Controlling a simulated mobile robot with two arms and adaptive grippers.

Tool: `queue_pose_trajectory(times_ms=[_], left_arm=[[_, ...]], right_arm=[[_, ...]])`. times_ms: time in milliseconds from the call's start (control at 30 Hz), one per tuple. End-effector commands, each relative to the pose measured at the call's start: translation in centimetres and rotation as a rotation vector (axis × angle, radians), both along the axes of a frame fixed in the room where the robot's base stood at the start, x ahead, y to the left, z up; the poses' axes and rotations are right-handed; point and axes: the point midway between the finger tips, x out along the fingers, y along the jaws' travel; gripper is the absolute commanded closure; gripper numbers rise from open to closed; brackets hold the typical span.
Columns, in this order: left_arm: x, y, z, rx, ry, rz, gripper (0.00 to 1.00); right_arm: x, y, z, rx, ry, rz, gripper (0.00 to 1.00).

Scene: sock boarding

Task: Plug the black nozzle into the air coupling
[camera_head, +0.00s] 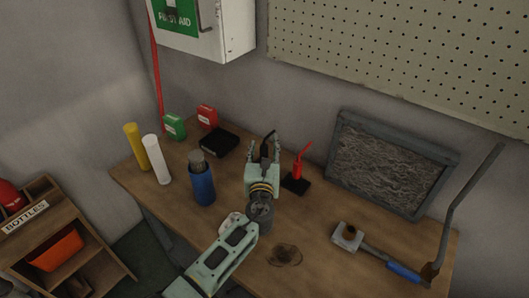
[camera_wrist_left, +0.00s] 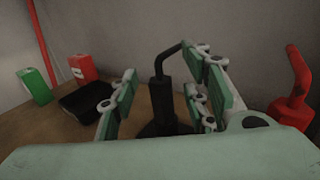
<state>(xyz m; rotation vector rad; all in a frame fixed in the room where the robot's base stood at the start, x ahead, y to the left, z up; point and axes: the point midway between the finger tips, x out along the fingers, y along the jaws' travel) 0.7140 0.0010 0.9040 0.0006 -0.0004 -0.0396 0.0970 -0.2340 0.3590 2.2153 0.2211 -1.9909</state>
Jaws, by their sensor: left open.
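The black nozzle (camera_head: 267,146) stands upright at the back of the bench, its bent tip pointing up. In the left wrist view the black nozzle (camera_wrist_left: 158,98) shows between the fingers, its base partly hidden behind them. My left gripper (camera_head: 264,149) is open, with one finger on each side of the nozzle; I cannot tell whether they touch it. It also fills the lower left wrist view (camera_wrist_left: 160,100). A grey block with a dark round opening (camera_head: 346,237) joins a blue-sleeved rod at the front right; I cannot tell whether it is the air coupling. My right gripper is not in view.
A red nozzle (camera_head: 301,162) stands close right of my gripper. A blue bottle (camera_head: 202,184), white tube (camera_head: 157,160), yellow tube (camera_head: 137,147) and black box (camera_head: 219,142) are left. A framed grey panel (camera_head: 390,165) and bent metal bar (camera_head: 462,200) are right.

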Motion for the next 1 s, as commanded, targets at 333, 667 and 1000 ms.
queue_pose_trajectory(times_ms=[333, 667, 1000], left_arm=[[0.0, 0.0, 0.0, 0.000, 0.000, 0.000, 0.85], [0.0, 0.0, 0.0, 0.000, 0.000, 0.000, 1.00], [0.0, 0.0, 2.7, -0.004, -0.003, 0.001, 1.00]], right_arm=[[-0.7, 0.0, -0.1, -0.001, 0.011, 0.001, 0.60], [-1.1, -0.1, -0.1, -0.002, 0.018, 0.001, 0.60], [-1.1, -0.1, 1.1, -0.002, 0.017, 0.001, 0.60]])
